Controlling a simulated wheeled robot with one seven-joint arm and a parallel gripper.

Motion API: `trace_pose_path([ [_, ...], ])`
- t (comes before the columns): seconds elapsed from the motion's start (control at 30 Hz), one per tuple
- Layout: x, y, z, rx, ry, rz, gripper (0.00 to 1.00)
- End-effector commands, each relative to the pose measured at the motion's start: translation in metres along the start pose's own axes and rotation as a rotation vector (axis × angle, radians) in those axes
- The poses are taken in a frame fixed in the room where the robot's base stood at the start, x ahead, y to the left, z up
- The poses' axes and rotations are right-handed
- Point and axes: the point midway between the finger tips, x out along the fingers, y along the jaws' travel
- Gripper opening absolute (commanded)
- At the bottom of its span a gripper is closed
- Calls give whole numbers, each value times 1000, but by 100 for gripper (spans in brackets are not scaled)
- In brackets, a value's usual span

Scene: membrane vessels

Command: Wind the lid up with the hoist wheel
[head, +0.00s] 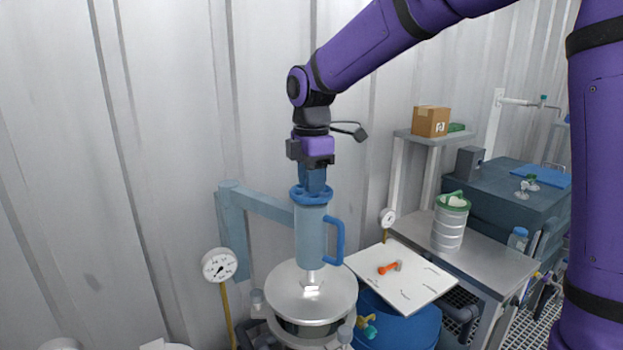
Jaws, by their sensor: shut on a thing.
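The hoist (311,240) is a light-blue upright cylinder with a darker blue handle loop on its right side. The blue hoist wheel (300,196) lies flat on its top. My gripper (312,186) points straight down from above and is shut on the hoist wheel; the fingertips are partly hidden. The round silver lid (282,293) hangs level under the hoist on a short stem. The vessel (300,340) is below the lid, mostly hidden by it and cut off by the picture's lower edge. I cannot tell how large the gap between them is.
A light-blue bracket arm (262,205) joins the hoist to a post at left. A pressure gauge (219,265) stands left of the lid. At right, a white board (420,285) with an orange-handled tool (388,268) lies on a blue drum (400,325), beside a steel bench (490,262).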

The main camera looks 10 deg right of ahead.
Motion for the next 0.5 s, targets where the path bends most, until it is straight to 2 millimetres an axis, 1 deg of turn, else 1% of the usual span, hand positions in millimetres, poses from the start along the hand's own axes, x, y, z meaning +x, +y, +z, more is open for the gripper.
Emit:
trace_pose_path([
  [0.2, -2, 1, -1, -95, 0, 4, 7],
  [0.5, -2, 1, -1, -142, 0, 4, 7],
])
